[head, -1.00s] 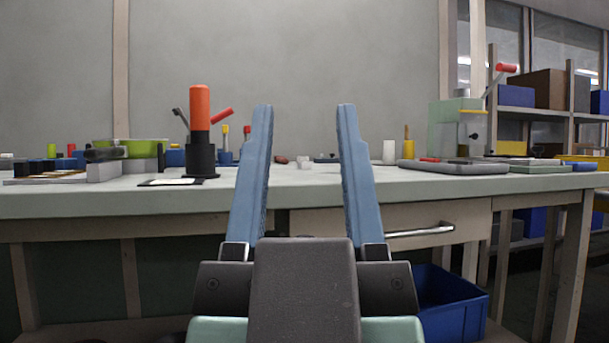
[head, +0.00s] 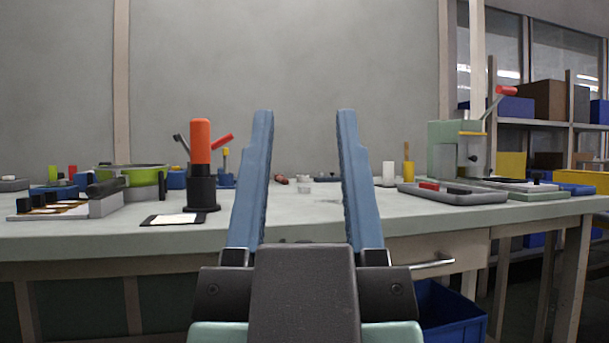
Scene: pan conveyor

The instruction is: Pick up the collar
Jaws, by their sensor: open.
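My gripper (head: 304,113) is in the middle of the head view, its two blue fingers upright, wide apart and empty. Between the fingers, farther back on the workbench (head: 330,225), stands a small pale round piece (head: 304,187) that may be the collar; it is too small to be sure. A white part shows just behind or on top of it. My gripper is apart from it and touches nothing.
An orange and black upright tool (head: 201,145) stands left of the fingers, behind a white card (head: 173,219). A green-rimmed pan (head: 145,174) is farther left. At the right are a grey tray (head: 455,196) and a pale green press (head: 448,148). The bench front is clear.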

